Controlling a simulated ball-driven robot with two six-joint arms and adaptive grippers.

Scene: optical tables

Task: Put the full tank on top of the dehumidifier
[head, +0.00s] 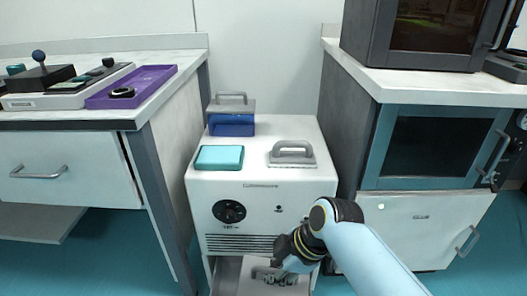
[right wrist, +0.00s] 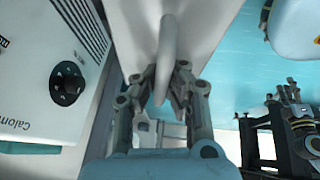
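The white dehumidifier (head: 262,204) stands between two benches; its dial also shows in the right wrist view (right wrist: 68,84). On its top, at the back left, stands a blue tank (head: 231,125) with a grey lid and handle. My right gripper (head: 280,277) is low at the dehumidifier's front, by the opening under the vent. In the right wrist view its fingers (right wrist: 166,88) close in on both sides of a grey bar handle (right wrist: 168,45). What the handle belongs to is partly hidden. What looks like my left gripper (right wrist: 287,100) shows at the right, its fingers unclear.
A teal block (head: 219,157) and a grey plate with a handle (head: 292,153) take up the front of the dehumidifier's top. The left bench has a drawer (head: 65,165) and a purple tray (head: 150,80). A cabinet (head: 420,215) stands close on the right.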

